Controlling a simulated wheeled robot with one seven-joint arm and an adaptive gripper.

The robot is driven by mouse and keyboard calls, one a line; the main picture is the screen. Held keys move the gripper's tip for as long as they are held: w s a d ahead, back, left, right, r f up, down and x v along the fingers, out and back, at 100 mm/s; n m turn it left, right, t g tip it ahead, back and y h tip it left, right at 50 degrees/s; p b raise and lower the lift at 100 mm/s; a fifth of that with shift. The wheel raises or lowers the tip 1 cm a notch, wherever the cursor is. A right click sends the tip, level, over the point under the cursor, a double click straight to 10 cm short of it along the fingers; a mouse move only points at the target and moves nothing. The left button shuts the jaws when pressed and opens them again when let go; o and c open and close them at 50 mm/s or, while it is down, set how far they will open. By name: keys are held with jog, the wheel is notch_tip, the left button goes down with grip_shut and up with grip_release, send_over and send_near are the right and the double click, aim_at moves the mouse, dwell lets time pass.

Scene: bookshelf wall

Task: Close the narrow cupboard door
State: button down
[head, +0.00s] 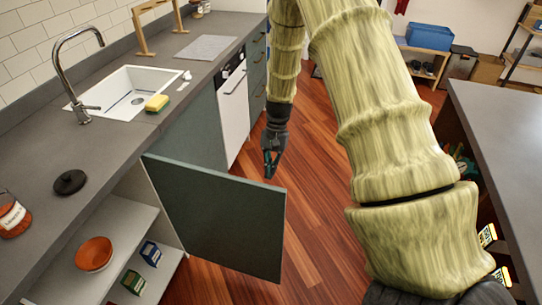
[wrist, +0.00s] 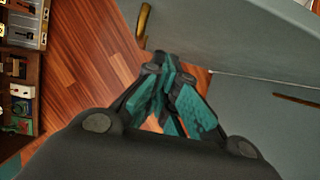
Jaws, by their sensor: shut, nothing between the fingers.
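The narrow cupboard door (head: 220,215) is a dark green panel standing wide open, out from the counter on the left in the head view. Its inner face shows there; its outer face is hidden. My gripper (head: 270,163) is beyond the door's top edge, on its far side near the free end, pointing down. It is shut and empty. In the wrist view the teal fingers of my gripper (wrist: 165,85) are together. A grey-green panel with a brass handle (wrist: 143,22) lies close ahead, apparently the door; contact cannot be told.
The open cupboard has pale shelves (head: 135,225) with an orange bowl (head: 94,254) and small boxes. A white dishwasher front (head: 233,105) is behind my gripper. A grey counter (head: 505,130) bounds the right. Wooden floor (head: 308,215) is clear between.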

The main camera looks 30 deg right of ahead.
jog(key=s+a, duration=0.1)
jog(key=a+f+p, duration=0.1)
jog(key=s+a, duration=0.1)
jog(key=shift+s+a+f, duration=0.3)
jog(key=shift+s+a, duration=0.05)
jog(key=shift+a, duration=0.05)
jog(key=shift+s+r, duration=0.1)
jog(key=shift+a, duration=0.1)
